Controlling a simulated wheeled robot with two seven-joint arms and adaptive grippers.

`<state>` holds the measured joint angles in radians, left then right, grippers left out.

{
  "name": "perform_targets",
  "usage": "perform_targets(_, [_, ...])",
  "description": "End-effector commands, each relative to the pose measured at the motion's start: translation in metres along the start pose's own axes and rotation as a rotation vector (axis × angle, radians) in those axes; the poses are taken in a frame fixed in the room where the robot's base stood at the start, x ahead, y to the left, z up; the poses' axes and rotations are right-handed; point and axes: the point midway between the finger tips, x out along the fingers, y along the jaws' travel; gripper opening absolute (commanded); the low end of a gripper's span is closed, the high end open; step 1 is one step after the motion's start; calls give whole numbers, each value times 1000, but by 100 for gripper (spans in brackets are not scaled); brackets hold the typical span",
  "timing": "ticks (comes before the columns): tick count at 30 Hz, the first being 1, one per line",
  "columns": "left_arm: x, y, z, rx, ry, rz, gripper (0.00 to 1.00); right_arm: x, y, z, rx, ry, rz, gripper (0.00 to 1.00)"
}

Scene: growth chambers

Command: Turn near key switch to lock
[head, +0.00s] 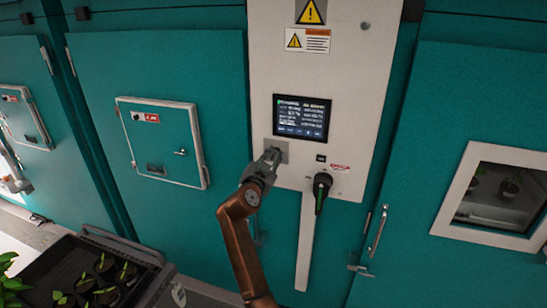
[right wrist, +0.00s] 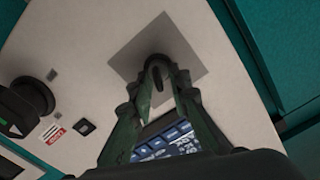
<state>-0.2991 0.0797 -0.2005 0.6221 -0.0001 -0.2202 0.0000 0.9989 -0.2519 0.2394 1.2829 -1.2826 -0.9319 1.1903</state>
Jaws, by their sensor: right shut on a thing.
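The near key switch shows as a dark round part (right wrist: 158,62) on a square grey plate (right wrist: 184,48) in the right wrist view. In the head view the grey plate (head: 283,146) sits on the white control panel, just below the screen, and my gripper hides most of the switch. My right gripper (head: 271,157) reaches up to the plate from below. Its two green-grey fingers (right wrist: 160,80) are closed in on the switch's key, one on each side. The key's exact angle is hard to tell. My left gripper is not in view.
A black rotary handle (head: 321,190) juts out right of the switch. The screen (head: 301,116) is just above. A small hatch (head: 163,143) is on the teal door to the left. A dark tray of seedlings (head: 140,249) stands at lower left.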

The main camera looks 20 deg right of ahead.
Motion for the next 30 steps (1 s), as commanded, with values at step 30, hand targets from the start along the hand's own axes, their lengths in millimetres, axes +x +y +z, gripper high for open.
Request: perform_targets(30, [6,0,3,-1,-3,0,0,0,-5,3,-842,-2,0,0])
